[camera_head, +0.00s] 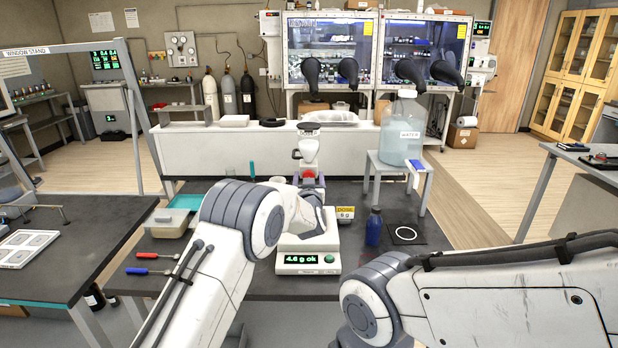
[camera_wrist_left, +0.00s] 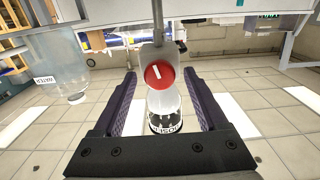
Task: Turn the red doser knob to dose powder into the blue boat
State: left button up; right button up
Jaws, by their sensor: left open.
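The red doser knob (camera_head: 309,174) sits on the front of the doser (camera_head: 309,150), a clear hopper with a dark cap. In the left wrist view the knob (camera_wrist_left: 159,74) is round, with a white mark close to upright. My left gripper (camera_head: 309,182) is open; in the left wrist view its fingers (camera_wrist_left: 160,80) stand either side of the knob with gaps. The scale (camera_head: 308,263) below reads "4.6 g ok". The blue boat cannot be made out; my left arm covers much of the scale's top. My right arm enters at lower right, its gripper out of frame.
A water jug (camera_head: 403,130) stands on a stool behind. Screwdrivers (camera_head: 150,270) lie at left near a teal tray (camera_head: 186,202).

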pick_arm(q)
grip_shut()
jog(key=shift+m, duration=0.3)
jog(key=m, duration=0.2)
jog(key=shift+d+m, duration=0.1)
jog(key=shift+m, duration=0.3)
jog(key=m, duration=0.3)
jog(key=shift+m, duration=0.3)
jog(key=m, duration=0.4)
jog(key=shift+d+m+p, duration=0.1)
jog(key=shift+m+p, duration=0.2)
jog(key=shift+p, duration=0.05)
jog(key=shift+f+m+p, duration=0.15)
jog(key=shift+m+p, duration=0.2)
jog(key=shift+m, duration=1.55)
